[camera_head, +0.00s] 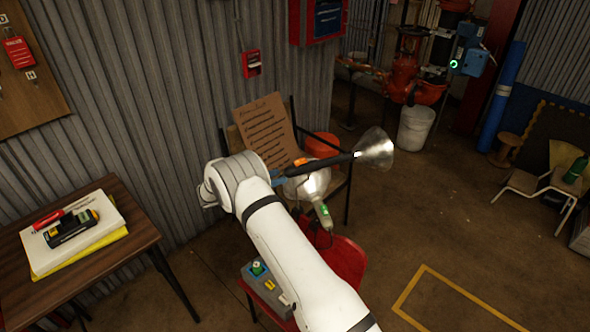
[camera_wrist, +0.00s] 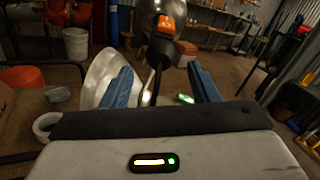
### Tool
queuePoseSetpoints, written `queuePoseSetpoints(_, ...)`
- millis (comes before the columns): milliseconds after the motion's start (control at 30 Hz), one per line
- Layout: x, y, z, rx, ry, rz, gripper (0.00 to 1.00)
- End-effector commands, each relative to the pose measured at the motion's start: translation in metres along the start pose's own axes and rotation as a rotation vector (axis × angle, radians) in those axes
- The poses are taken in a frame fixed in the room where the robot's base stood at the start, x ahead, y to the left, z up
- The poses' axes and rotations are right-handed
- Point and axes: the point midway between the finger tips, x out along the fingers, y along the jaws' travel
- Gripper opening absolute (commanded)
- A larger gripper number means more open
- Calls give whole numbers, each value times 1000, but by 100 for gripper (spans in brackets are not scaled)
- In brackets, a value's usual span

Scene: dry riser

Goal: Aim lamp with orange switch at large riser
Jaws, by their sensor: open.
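The lamp with the orange switch (camera_head: 300,161) has a black stem and a flared silver head (camera_head: 373,148) extending right in the head view. Its orange switch also shows at the top of the wrist view (camera_wrist: 165,23). My gripper (camera_wrist: 160,90) is open, its blue fingers on either side of the dark stem; I cannot tell whether they touch it. A second lamp with a green switch (camera_head: 322,212) and silver reflector (camera_head: 308,183) is just below. The large riser appears to be the red pipework (camera_head: 410,70) at the back right, partly hidden by blue equipment.
A red chair (camera_head: 345,262) with a grey control box (camera_head: 262,284) is below my arm. A written board (camera_head: 266,130) and red bucket (camera_head: 322,145) stand behind. A wooden table (camera_head: 110,195) is at left. A white bucket (camera_head: 416,128) stands under the riser; the floor at right is mostly clear.

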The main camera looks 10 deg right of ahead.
Motion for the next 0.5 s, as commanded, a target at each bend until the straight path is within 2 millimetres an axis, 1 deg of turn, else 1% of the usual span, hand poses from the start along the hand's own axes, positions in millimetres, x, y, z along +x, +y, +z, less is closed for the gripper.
queuePoseSetpoints(33, 14, -2, 2, -1, 2, -9, 55)
queuePoseSetpoints(200, 50, -3, 1, -1, 7, -21, 55)
queuePoseSetpoints(333, 69, -4, 0, 0, 9, -24, 55)
queuePoseSetpoints(500, 80, -4, 0, 0, 9, -25, 55)
